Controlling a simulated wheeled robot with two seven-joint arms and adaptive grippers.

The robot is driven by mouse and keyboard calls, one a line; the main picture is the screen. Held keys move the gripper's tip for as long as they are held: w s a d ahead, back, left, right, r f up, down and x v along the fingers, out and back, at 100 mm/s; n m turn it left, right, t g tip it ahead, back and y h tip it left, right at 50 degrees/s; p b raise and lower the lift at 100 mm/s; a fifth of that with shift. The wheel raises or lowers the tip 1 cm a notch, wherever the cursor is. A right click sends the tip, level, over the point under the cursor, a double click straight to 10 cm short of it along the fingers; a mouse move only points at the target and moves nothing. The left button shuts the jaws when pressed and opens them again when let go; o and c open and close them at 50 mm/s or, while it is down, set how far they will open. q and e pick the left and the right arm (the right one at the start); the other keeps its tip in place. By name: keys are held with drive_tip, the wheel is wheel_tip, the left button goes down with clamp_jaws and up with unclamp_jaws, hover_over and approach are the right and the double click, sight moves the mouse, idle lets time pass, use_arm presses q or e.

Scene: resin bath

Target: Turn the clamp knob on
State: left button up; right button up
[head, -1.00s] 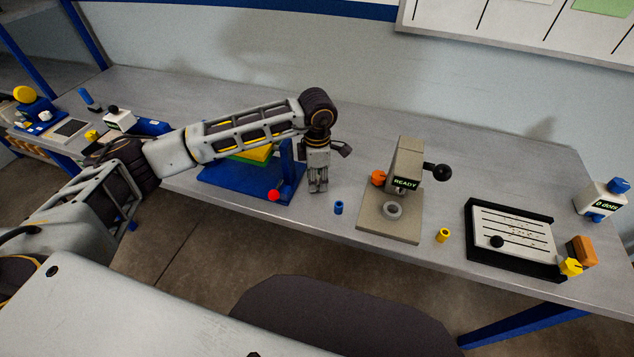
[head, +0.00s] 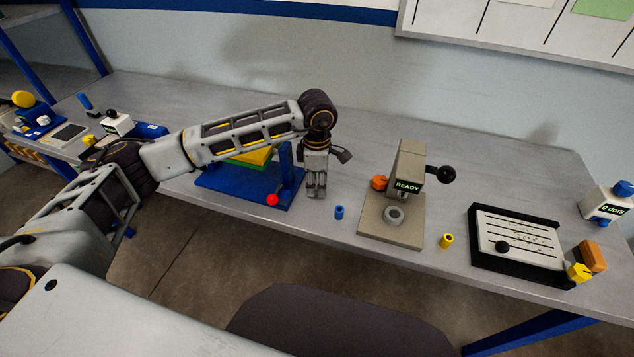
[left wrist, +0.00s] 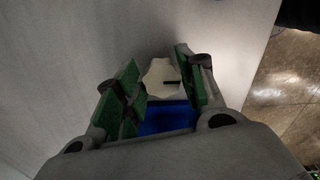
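A pale lobed knob (left wrist: 160,78) with a dark mark shows between the fingers in the left wrist view, above a blue part (left wrist: 168,117). I cannot tell whether it turns on or off at this mark. In the head view my left gripper (head: 316,192) points down at the right side of the blue fixture (head: 225,190), and the knob is not visible there. In the left wrist view the left gripper (left wrist: 163,90) is open, its green-padded fingers either side of the knob. Contact is not clear. My right gripper is not in view.
A blue cylinder (head: 339,212) stands just right of the gripper. Further right are a grey press (head: 408,165) reading READY, a yellow cylinder (head: 446,241) and a black-framed board (head: 520,245). The fixture has a red ball (head: 272,200) at its front.

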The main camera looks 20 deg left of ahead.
sight(317, 184)
use_arm(q)
drive_tip(key=shift+o, duration=1.1)
drive_tip(key=shift+f, duration=0.1)
wheel_tip(317, 184, up, 12)
idle(0.5)
